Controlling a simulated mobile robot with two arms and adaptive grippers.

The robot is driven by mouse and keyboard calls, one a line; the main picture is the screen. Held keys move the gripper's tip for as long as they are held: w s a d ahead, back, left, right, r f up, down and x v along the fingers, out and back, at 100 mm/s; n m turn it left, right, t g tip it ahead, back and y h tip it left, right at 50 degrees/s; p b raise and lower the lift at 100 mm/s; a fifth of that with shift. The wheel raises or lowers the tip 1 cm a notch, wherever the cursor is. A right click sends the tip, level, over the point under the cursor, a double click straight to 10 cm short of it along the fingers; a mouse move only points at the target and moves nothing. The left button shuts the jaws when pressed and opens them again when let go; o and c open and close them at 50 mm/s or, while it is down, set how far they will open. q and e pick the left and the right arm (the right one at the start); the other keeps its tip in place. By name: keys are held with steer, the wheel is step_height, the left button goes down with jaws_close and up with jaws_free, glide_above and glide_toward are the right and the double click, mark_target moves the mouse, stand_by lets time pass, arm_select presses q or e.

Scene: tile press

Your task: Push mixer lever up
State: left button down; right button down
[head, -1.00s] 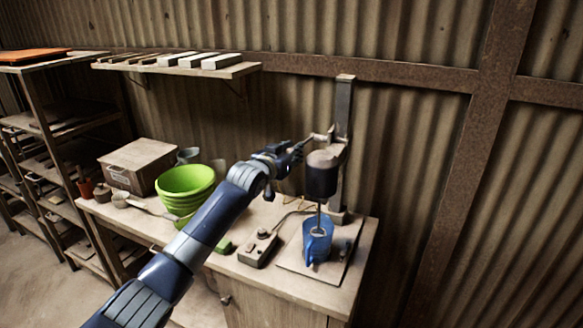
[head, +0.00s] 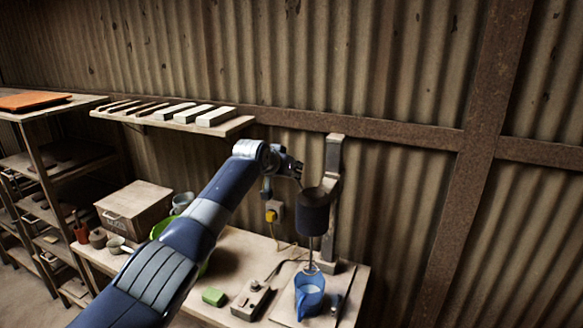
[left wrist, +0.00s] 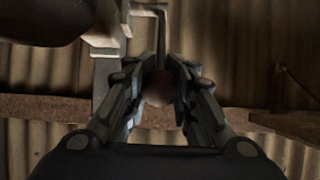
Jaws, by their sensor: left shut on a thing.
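The mixer has a dark cylindrical motor head (head: 313,215) on an upright post (head: 333,155). Its whisk (head: 311,262) hangs down, with its lower end at about the rim of a blue jug (head: 309,298). My left gripper (head: 298,172) is left of the post, high beside its upper part. In the left wrist view my left gripper (left wrist: 159,95) is shut on the round brown lever knob (left wrist: 157,89), which sits between the fingers. The thin lever rod (left wrist: 161,35) runs from it toward the top of that view. In the head view the knob is hidden by the gripper. My right gripper is not in view.
The workbench (head: 235,255) holds a control box (head: 251,299), a green sponge-like block (head: 213,297) and a wooden box (head: 134,208). Green bowls are mostly hidden behind my left arm. A wall shelf (head: 180,122) with several bars is at the upper left. The corrugated wall is close behind.

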arm_select(q)
steer(key=shift+w+r, duration=0.1)
steer(key=shift+r, duration=0.5)
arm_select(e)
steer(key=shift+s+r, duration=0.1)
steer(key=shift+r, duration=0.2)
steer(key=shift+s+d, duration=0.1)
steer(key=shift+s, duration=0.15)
arm_select(q)
steer(key=c, duration=1.6)
jaws_free()
steer(key=shift+o, duration=0.2)
steer(key=shift+f, duration=0.1)
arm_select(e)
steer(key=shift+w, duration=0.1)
arm_select(q)
steer(key=shift+f, duration=0.15)
steer(key=v, duration=1.2)
